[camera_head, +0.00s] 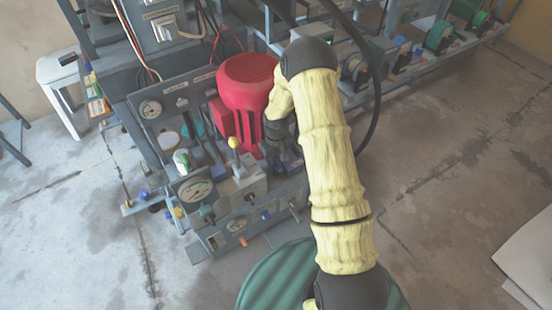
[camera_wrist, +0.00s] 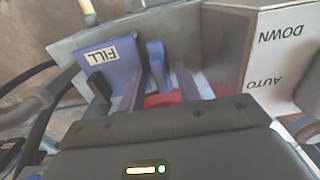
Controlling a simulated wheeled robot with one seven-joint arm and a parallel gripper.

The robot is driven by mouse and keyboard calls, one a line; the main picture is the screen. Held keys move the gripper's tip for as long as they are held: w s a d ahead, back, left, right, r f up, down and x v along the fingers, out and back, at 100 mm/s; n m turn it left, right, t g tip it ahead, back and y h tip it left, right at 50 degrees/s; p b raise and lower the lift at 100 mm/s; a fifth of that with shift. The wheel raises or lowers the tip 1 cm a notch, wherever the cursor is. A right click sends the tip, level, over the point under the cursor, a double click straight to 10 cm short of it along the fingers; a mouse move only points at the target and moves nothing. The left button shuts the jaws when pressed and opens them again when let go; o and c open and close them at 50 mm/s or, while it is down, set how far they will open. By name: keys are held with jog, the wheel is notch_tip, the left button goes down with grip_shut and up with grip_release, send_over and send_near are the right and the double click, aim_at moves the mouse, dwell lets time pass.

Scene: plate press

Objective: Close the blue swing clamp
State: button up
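In the wrist view a blue upright piece (camera_wrist: 155,62), likely the swing clamp's lever, stands ahead of my gripper (camera_wrist: 160,78). The two narrow fingers are apart, one on each side of the lever in the picture; I cannot tell whether either touches it. A red part (camera_wrist: 164,99) shows low between the fingers, partly hidden by the gripper body. In the head view my gripper (camera_head: 285,155) is at the press, right of the red motor-like housing (camera_head: 248,82). The clamp cannot be made out there.
A blue FILL plate (camera_wrist: 105,62) stands left of the lever, and a pale box marked DOWN and AUTO (camera_wrist: 275,55) stands right. In the head view a yellow-knobbed lever (camera_head: 234,146) and a gauge (camera_head: 196,188) are left of my gripper. A green ribbed drum (camera_head: 262,284) is below.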

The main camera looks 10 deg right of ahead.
grip_shut()
jog(key=shift+r+m+p, duration=0.1)
jog(key=shift+m+p, duration=0.2)
jog(key=m+p, duration=0.1)
jog(key=m, duration=0.1)
jog(key=shift+r+m+p, duration=0.1)
jog(key=shift+m+p, duration=0.2)
jog(key=shift+p, duration=0.05)
jog(key=m+p, duration=0.2)
jog(key=m, duration=0.1)
jog(key=m+p, duration=0.3)
jog(key=m, duration=0.3)
jog(key=shift+m, duration=0.4)
jog(key=m+p, duration=0.1)
jog(key=m, duration=0.4)
jog(key=shift+p, duration=0.3)
